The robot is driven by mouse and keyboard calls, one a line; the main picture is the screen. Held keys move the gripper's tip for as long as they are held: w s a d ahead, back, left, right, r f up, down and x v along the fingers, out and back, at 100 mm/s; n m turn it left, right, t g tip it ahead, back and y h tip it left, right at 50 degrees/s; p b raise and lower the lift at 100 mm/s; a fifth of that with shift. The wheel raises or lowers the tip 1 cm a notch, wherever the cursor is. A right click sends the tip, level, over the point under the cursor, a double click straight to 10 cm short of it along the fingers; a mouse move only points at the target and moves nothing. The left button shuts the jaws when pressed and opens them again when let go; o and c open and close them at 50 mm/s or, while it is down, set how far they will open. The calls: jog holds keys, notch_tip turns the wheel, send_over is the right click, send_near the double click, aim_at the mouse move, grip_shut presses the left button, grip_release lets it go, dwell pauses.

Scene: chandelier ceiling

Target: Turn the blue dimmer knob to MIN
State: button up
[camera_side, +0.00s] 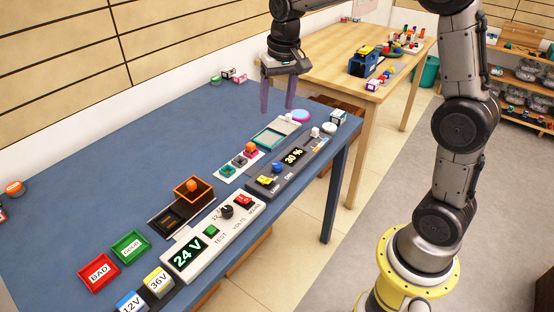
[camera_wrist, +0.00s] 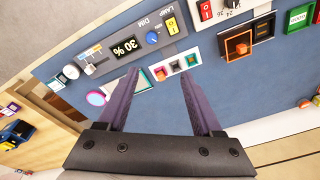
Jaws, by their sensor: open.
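The blue dimmer knob (camera_wrist: 152,38) is on a dark grey lamp panel (camera_wrist: 110,62), beside the label DIM. It also shows small in the side view (camera_side: 276,168). The panel's display (camera_wrist: 125,47) reads 30 %. A yellow lamp switch (camera_wrist: 172,24) is next to the knob. My gripper (camera_side: 277,110) is open and empty, fingers pointing down above the blue table, behind the panel in the side view. In the wrist view its purple fingers (camera_wrist: 160,74) are apart, with the knob beyond their tips. Nothing touches the knob. Its pointer direction is too small to tell.
A teal-rimmed tray (camera_side: 270,137) is near my fingers. A 24 V tester (camera_side: 190,250) is further left.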

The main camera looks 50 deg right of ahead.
jog(key=g, duration=0.1)
send_over(277, 163)
notch_tip(277, 163, down, 6)
jog(key=shift+m+g, duration=0.3)
notch_tip(277, 163, down, 15)
jog(key=shift+s+r, duration=0.1)
jog(key=shift+r, duration=0.1)
grip_shut()
